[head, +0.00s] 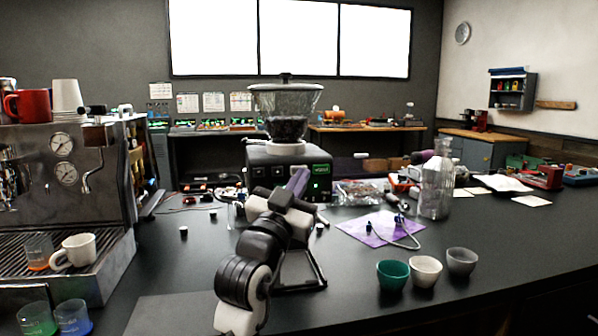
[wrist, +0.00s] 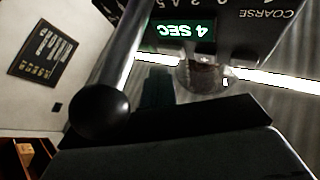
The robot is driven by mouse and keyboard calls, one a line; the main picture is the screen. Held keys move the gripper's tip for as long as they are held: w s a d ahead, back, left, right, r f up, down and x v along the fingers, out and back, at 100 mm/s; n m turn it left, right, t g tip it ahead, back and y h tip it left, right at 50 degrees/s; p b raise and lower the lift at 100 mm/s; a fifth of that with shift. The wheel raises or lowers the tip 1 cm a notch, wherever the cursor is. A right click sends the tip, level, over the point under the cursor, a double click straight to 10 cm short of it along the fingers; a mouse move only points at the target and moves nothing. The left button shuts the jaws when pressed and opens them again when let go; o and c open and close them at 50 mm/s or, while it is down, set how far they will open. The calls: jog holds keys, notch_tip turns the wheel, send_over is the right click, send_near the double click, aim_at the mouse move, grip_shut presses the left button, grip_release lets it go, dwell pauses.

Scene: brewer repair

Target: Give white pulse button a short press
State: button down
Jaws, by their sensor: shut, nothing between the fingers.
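The black grinder (head: 262,165) stands in the middle of the counter with a clear hopper on top. Its front has a lit green display (head: 320,170) and small pale controls that are too small to tell apart. The white pulse button cannot be made out for certain. My gripper (head: 298,182) is shut and empty, up in front of the grinder's face, covering part of it. Whether it touches the face cannot be told. In the wrist view the picture is upside down and shows the display (wrist: 185,30) reading "4 SEC".
A metal rod with a black ball end (wrist: 100,108) is close in the wrist view. The espresso machine (head: 65,190) stands at left. A clear bottle (head: 436,185), a purple cloth (head: 378,229) and small cups (head: 425,270) are at right. The counter left of my arm is mostly clear.

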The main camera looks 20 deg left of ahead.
jog(key=shift+w+a, duration=0.2)
jog(key=shift+w, duration=0.15)
jog(key=shift+w+a+b, duration=0.25)
jog(key=shift+w+b, duration=0.05)
jog(key=shift+w, duration=0.05)
dwell(0.7)
jog(key=shift+s, duration=0.1)
dwell(2.2)
jog(key=shift+s+d, duration=0.45)
jog(key=shift+s, duration=0.15)
jog(key=shift+s, duration=0.1)
jog(key=s+d, duration=0.1)
jog(key=s, duration=0.1)
jog(key=s+d, duration=0.1)
jog(key=s, duration=0.1)
jog(key=shift+d, duration=0.4)
